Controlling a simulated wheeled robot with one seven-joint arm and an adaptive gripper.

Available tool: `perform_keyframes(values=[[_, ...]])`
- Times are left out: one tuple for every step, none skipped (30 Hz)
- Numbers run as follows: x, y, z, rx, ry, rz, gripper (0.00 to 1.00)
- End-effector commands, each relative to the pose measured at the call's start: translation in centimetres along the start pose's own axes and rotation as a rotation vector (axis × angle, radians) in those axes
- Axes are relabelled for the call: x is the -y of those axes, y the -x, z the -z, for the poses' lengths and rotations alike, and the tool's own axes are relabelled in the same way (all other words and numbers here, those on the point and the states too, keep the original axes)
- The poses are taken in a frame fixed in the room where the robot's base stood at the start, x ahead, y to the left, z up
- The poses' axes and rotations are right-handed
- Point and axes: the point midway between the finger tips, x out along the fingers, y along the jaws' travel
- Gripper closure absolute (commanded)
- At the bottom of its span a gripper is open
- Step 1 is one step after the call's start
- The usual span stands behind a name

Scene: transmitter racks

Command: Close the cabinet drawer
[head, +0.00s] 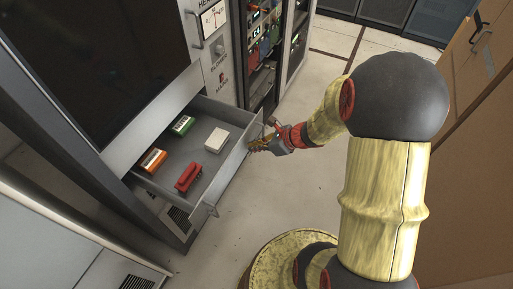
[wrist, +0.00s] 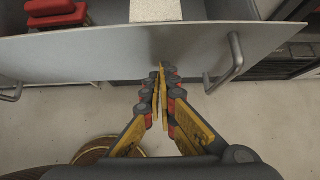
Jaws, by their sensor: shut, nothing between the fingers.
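The grey cabinet drawer (head: 232,172) stands pulled out from the cabinet in the head view. Its front panel also spans the upper part of the wrist view (wrist: 110,52), with a bar handle at the left (wrist: 12,95) and another at the right (wrist: 235,62). My gripper (head: 253,147) is at the outside of the drawer front, near its far end. In the wrist view my gripper (wrist: 161,72) is shut and empty, its fingertips overlapping the panel between the handles, closer to the right one. I cannot tell whether the tips touch the panel.
The drawer holds a green item (head: 181,126), an orange item (head: 152,160), a red item (head: 188,177) and a white block (head: 217,140). An equipment rack (head: 262,50) stands beyond the drawer. A brown cabinet (head: 475,130) is at the right. Pale floor (head: 285,190) is clear before the drawer.

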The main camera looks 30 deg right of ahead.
Motion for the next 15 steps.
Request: perform_keyframes(values=[[0.0,0.0,0.0,0.000,0.000,0.000,1.00],[0.0,0.0,0.0,0.000,0.000,0.000,1.00],[0.0,0.0,0.0,0.000,0.000,0.000,1.00],[0.0,-0.1,-0.1,0.000,0.000,-0.001,1.00],[0.0,-0.1,-0.1,0.000,0.000,-0.001,1.00],[0.0,-0.3,-0.2,0.000,0.001,-0.001,1.00],[0.0,-0.4,-0.4,0.000,0.001,-0.001,1.00],[0.0,-0.6,-0.5,0.000,0.001,-0.001,1.00],[-0.1,-0.9,-0.8,0.000,0.002,-0.002,1.00],[-0.1,-1.2,-1.1,0.000,0.003,-0.004,1.00],[-0.1,-1.5,-1.4,0.000,0.004,-0.004,1.00],[-0.2,-2.0,-1.9,0.001,0.004,-0.004,1.00],[-0.1,-2.4,-2.3,0.001,0.004,-0.004,1.00],[-0.2,-2.8,-2.7,0.000,0.004,-0.004,1.00],[-0.2,-3.5,-3.3,0.000,0.005,-0.006,1.00]])
